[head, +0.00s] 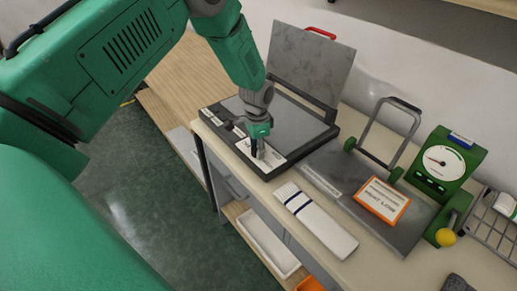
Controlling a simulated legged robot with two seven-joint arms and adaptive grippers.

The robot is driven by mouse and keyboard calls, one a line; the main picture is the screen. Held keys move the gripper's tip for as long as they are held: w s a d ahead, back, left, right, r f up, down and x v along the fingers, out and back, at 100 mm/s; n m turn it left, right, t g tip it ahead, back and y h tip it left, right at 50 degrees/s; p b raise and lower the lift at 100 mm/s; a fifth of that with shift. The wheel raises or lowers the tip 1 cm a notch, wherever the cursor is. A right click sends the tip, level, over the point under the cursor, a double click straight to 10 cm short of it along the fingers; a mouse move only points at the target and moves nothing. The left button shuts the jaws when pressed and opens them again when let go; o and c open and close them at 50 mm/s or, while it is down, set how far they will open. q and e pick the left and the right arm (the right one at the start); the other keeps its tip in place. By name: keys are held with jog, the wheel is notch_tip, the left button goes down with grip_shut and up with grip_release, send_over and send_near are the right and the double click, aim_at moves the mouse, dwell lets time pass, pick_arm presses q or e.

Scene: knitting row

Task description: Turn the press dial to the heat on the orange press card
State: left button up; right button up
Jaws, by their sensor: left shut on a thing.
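The press (293,113) is a dark flat base with its grey lid (310,62) standing open, a red handle on top. My left gripper (257,152) points down at the press's front edge, over a white marked panel (272,158). It is shut on the press dial, which the fingers mostly hide, so I cannot tell its setting. The orange press card (383,200) lies on a grey board to the right; its white face has print too small to read surely. My right gripper is not in view.
A folded white cloth with dark stripes (316,220) lies in front of the board (410,230). A green dial scale (446,163), a grey frame with green feet (389,133) and a wire rack (490,226) stand at right. Small labels line the press's left edge.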

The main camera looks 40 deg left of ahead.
aim_at(256, 147)
pick_arm(q)
jog(key=o, duration=1)
jog(key=shift+a+r, duration=0.1)
jog(key=shift+a, duration=0.05)
jog(key=shift+o, duration=0.7)
jog(key=shift+s, duration=0.15)
jog(key=shift+r, duration=0.2)
notch_tip(256, 147, up, 12)
jog(key=shift+f, duration=0.25)
jog(key=shift+a, duration=0.1)
